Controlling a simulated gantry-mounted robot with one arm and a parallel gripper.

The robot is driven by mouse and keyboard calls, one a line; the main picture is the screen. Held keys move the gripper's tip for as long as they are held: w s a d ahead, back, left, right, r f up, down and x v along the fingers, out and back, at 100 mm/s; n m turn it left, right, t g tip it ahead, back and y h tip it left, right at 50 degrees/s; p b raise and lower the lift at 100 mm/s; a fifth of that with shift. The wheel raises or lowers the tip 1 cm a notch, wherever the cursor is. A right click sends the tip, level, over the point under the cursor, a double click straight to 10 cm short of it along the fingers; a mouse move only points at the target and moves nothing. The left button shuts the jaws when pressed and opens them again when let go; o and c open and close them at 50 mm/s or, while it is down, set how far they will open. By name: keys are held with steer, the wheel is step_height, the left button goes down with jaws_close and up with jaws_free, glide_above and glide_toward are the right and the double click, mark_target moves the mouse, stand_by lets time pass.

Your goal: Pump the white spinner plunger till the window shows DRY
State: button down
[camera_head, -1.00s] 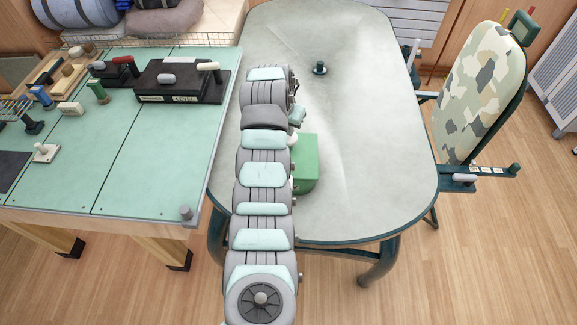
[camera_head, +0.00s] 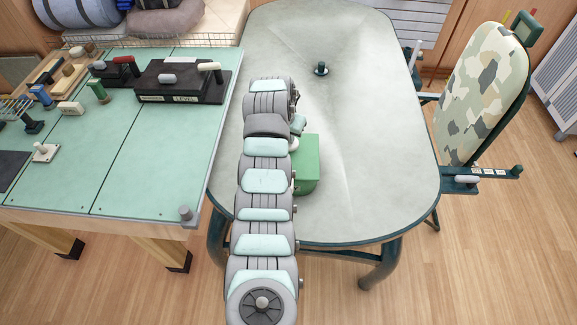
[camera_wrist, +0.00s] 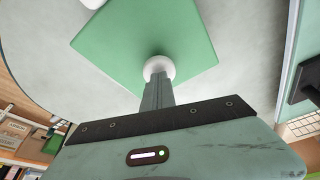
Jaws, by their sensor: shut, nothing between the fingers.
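A green box (camera_head: 308,165) stands on the grey table, partly hidden by my arm in the head view. A white round knob (camera_head: 294,144) shows at its upper left edge, and I take it for the spinner plunger. In the wrist view the knob (camera_wrist: 158,67) sits over the green box top (camera_wrist: 115,40). My gripper (camera_wrist: 157,80) is shut and empty, with its fingertips right at the knob, seemingly touching it. In the head view my gripper (camera_head: 298,125) is mostly hidden by my arm. No window or DRY reading is visible.
The grey table (camera_head: 370,150) is mostly clear, with a dark knob (camera_head: 321,69) farther back. A green-topped bench (camera_head: 150,160) at left holds a black LEVEL device (camera_head: 180,85) and several small fixtures. A camouflage-patterned board (camera_head: 485,90) stands at right.

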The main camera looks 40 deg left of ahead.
steer(key=shift+f, duration=0.55)
steer(key=shift+r, duration=2.35)
steer(key=shift+f, duration=0.1)
steer(key=shift+f+b, duration=0.45)
steer(key=shift+f, duration=1.8)
steer(key=shift+r, duration=0.25)
steer(key=shift+r+p, duration=0.35)
steer(key=shift+r, duration=1.7)
